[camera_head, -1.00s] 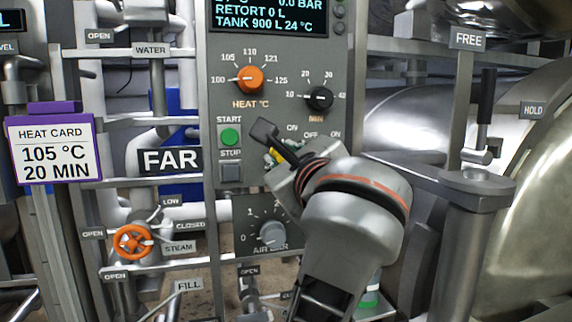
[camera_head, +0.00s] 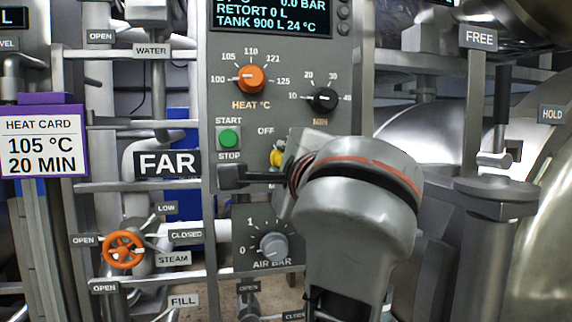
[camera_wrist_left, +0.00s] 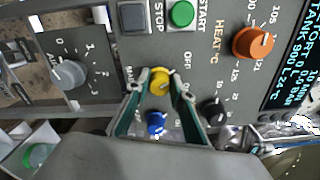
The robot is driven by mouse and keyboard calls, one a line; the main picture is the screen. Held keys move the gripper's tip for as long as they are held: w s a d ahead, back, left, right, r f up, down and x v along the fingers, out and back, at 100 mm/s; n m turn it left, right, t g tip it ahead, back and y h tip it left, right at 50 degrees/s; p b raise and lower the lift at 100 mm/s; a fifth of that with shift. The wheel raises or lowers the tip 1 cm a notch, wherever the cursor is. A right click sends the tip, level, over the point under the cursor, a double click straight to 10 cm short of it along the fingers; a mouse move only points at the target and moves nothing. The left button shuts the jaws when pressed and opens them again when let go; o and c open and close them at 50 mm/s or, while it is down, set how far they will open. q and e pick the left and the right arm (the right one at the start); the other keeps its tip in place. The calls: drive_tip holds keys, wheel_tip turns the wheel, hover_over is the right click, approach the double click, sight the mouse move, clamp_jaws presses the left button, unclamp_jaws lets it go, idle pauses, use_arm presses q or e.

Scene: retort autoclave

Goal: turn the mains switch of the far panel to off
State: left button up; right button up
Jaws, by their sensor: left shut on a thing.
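The far panel (camera_head: 222,80) carries the FAR sign (camera_head: 167,163). Its mains switch is a small yellow knob (camera_head: 276,158), mostly hidden behind my left gripper (camera_head: 281,165) in the head view. In the left wrist view the yellow knob (camera_wrist_left: 161,80) sits between the two fingertips of my left gripper (camera_wrist_left: 162,93), which is shut on it. OFF shows beside the knob; a MAINS label is partly covered by a finger. I cannot tell where the knob points. My right gripper is not in view.
A blue knob (camera_wrist_left: 156,122) sits close beside the yellow one. The green START button (camera_head: 229,138), orange heat knob (camera_head: 250,79), black minutes knob (camera_head: 323,99) and grey air knob (camera_head: 273,246) are near. An orange steam handwheel (camera_head: 123,250) is at lower left.

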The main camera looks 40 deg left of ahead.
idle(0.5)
use_arm(q)
drive_tip(key=o, duration=1.1)
drive_tip(key=shift+r, duration=0.1)
